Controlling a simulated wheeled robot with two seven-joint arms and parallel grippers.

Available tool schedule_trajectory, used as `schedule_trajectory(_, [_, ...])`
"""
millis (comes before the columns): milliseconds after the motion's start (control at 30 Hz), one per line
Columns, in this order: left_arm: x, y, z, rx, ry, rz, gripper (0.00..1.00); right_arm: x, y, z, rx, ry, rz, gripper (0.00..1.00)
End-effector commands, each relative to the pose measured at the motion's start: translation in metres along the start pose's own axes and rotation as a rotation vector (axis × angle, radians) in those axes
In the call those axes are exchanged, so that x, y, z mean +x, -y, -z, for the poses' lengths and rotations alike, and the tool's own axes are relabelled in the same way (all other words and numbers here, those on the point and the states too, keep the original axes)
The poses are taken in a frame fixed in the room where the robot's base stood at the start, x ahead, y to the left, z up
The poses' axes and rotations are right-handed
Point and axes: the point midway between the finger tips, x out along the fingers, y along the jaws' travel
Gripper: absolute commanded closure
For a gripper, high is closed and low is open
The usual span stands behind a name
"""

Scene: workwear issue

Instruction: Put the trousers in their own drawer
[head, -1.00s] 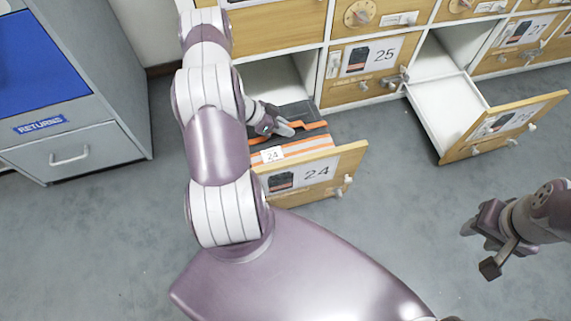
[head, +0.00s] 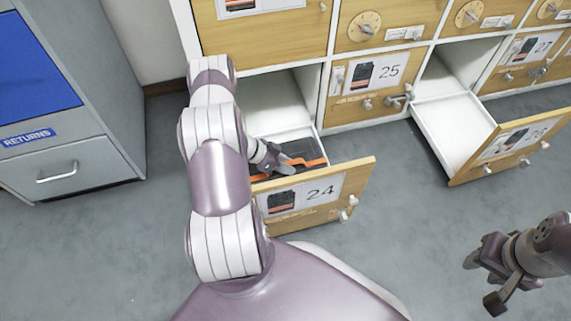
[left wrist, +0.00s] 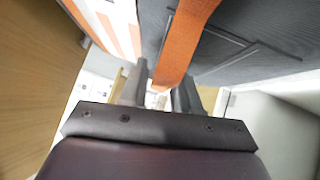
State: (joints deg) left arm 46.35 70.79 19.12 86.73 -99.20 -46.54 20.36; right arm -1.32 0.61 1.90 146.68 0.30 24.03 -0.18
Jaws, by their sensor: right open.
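The dark grey trousers with orange bands (head: 306,160) lie inside the open drawer 24 (head: 325,197), partly hidden behind its front panel and my left arm. My left gripper (head: 288,167) is at the trousers, low inside the drawer opening. In the left wrist view the dark cloth (left wrist: 245,30) and an orange band lie just beyond the fingers (left wrist: 157,92). The fingers are apart with the band in line with the gap; I cannot tell whether they grip it. My right gripper (head: 480,280) is open and empty over the floor at the right.
Drawer 26 (head: 455,125) stands open and empty at the right. Closed drawer 25 (head: 370,80) is between, with a latch handle. A grey returns cabinet (head: 70,120) stands at the left. The floor in front is clear.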

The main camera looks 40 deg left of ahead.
Motion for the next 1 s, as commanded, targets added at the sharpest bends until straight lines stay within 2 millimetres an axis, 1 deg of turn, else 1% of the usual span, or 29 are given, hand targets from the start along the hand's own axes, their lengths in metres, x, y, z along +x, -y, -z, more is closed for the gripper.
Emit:
schedule_trajectory(267, [0.000,0.000,0.001,0.000,0.000,0.000,0.58,0.000,0.000,0.000,0.000,0.000,0.000,0.57])
schedule_trajectory(367, [-0.008,-0.001,0.004,-0.001,-0.001,0.002,0.58,-0.007,0.000,0.001,0.000,0.000,0.000,0.57])
schedule_trajectory(467, [-0.030,-0.001,0.008,-0.002,-0.002,0.004,0.58,-0.024,0.000,0.003,0.000,0.000,0.000,0.57])
schedule_trajectory(600, [-0.071,-0.002,0.009,-0.003,-0.001,0.005,0.58,-0.049,0.000,0.006,0.000,0.000,0.000,0.57])
schedule_trajectory(700, [-0.094,-0.002,0.007,-0.001,-0.001,0.003,0.58,-0.062,0.000,0.007,0.000,0.000,0.000,0.57])
schedule_trajectory(800, [-0.111,-0.001,0.005,-0.001,-0.001,0.002,0.58,-0.070,0.000,0.008,0.000,0.000,0.000,0.57])
schedule_trajectory(900, [-0.120,0.000,0.005,0.002,0.001,0.005,0.58,-0.073,0.000,0.009,0.000,0.000,0.000,0.57])
schedule_trajectory(967, [-0.124,0.009,0.017,0.009,0.022,0.040,0.58,-0.074,0.000,0.009,0.000,0.000,0.000,0.57])
schedule_trajectory(1000, [-0.128,0.020,0.036,0.016,0.049,0.092,0.58,-0.074,0.000,0.009,0.000,0.000,0.000,0.57])
